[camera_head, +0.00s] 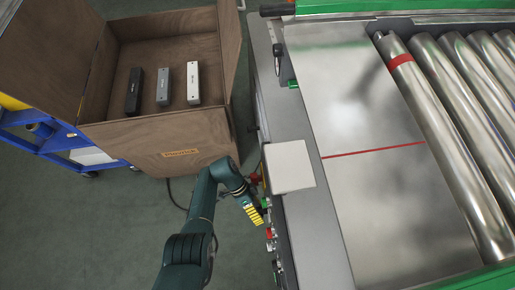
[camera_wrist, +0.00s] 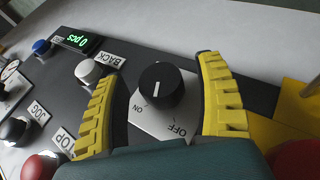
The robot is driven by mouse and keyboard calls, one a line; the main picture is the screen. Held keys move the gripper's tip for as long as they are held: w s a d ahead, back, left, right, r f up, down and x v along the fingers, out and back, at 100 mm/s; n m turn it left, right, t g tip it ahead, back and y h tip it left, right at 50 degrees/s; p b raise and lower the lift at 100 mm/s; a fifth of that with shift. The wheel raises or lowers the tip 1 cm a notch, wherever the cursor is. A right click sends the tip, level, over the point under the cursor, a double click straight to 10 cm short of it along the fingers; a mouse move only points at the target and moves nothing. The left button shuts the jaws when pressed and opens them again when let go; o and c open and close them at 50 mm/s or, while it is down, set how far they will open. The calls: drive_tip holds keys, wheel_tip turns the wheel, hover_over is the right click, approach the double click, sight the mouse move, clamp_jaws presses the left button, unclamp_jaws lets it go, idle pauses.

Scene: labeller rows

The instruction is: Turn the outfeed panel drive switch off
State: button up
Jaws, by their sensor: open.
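The drive switch is a black rotary knob (camera_wrist: 160,86) with a white pointer line, on a white plate (camera_wrist: 158,121) marked ON at its lower left and OFF at its lower right. The line runs nearly upright in the wrist view; I cannot tell firmly which mark it is set to. My gripper (camera_wrist: 160,66) is open, its yellow fingers on either side of the knob with gaps showing. In the head view my gripper (camera_head: 254,213) is at the side panel of the conveyor, and the knob cannot be made out there.
Near the knob are a white BACK button (camera_wrist: 88,71), a dark JOG button (camera_wrist: 14,130), a red STOP button (camera_wrist: 40,166), a blue button (camera_wrist: 41,47) and a green display (camera_wrist: 77,40) reading 0 pcs. A wooden box (camera_head: 165,130) with three bars stands at left; steel rollers (camera_head: 440,130) lie right.

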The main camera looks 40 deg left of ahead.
drive_tip(key=v, duration=1.2)
